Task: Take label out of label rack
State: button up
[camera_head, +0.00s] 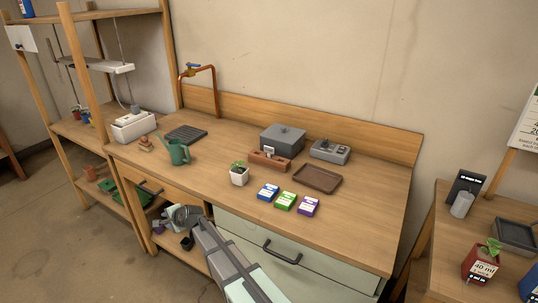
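The label rack (277,162) looks like a low reddish-brown block on the wooden counter, in front of a grey box. A small white label (268,151) stands upright in it, near its left end. My arm reaches up from the bottom of the view, and my gripper (187,240) seems to be at its dark end, in front of the counter's open shelf. It is below and left of the rack, well apart from it. Its fingers are too small and dark to tell whether they are open or shut.
A white pot with a plant (239,174) stands left of and nearer than the rack. Blue, green and purple packets (285,201) lie in front. A brown tray (317,179) is to the right, and a green watering can (175,152) to the left. The front right counter is clear.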

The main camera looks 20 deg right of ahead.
jog(key=w+d+r+m+t, duration=0.1)
jog(key=w+d+r+m, duration=0.2)
jog(key=r, duration=0.4)
jog(key=w+d+r+m, duration=0.2)
jog(key=w+r, duration=0.3)
jog(key=r, duration=0.2)
notch_tip(320, 180, up, 17)
jog(key=m+g+h, duration=0.7)
jog(key=m+g, duration=0.2)
jog(key=m, duration=0.1)
send_over(269, 147)
jog(key=f, duration=1.3)
jog(key=shift+w+f, duration=0.2)
jog(key=shift+c, duration=0.4)
grip_shut()
